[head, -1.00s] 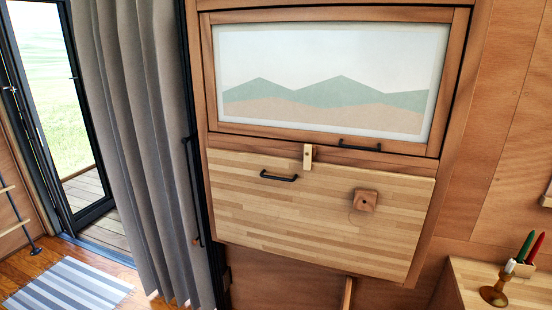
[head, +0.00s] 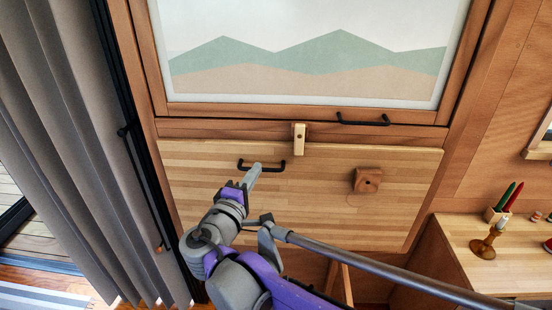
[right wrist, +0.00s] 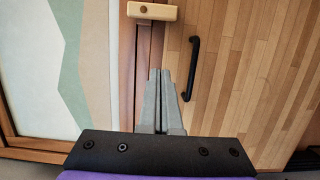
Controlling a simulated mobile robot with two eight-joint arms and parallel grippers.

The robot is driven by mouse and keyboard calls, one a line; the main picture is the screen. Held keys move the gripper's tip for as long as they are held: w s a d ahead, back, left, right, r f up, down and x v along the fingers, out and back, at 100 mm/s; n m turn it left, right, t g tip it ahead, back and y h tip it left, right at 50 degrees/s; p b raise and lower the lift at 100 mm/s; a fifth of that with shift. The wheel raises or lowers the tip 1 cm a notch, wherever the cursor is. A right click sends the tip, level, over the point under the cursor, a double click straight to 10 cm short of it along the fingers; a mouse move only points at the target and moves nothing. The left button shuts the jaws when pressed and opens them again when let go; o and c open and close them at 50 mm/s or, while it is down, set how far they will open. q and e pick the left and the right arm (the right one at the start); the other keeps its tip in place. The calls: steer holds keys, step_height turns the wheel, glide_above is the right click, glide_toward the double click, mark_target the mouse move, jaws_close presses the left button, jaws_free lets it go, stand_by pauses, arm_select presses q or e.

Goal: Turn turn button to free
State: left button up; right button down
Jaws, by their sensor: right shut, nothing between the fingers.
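The turn button (head: 299,139) is a small pale wooden block with a dark pivot. It stands upright in the head view and overlaps the top edge of the fold-down wooden panel (head: 215,205). In the right wrist view the turn button (right wrist: 152,11) lies crosswise at the top, ahead of the fingertips. My right gripper (head: 256,168) is shut and empty, in front of the panel, below and left of the turn button. It also shows in the right wrist view (right wrist: 160,73), apart from the button. My left gripper is not in view.
A black handle (head: 262,166) on the panel is close to my right gripper. A square wooden knob (head: 367,180) sits on the panel's right. Above is a framed mountain picture (head: 300,70) with another black handle (head: 363,120). A counter (head: 455,235) with a candle holder (head: 485,245) stands right.

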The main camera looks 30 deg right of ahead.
mark_target(299, 140)
steer(key=p+x, duration=0.1)
steer(key=x, duration=0.8)
steer(key=shift+d, duration=0.35)
steer(key=s+d, duration=0.2)
steer(key=d, duration=0.1)
steer(key=shift+d, duration=0.1)
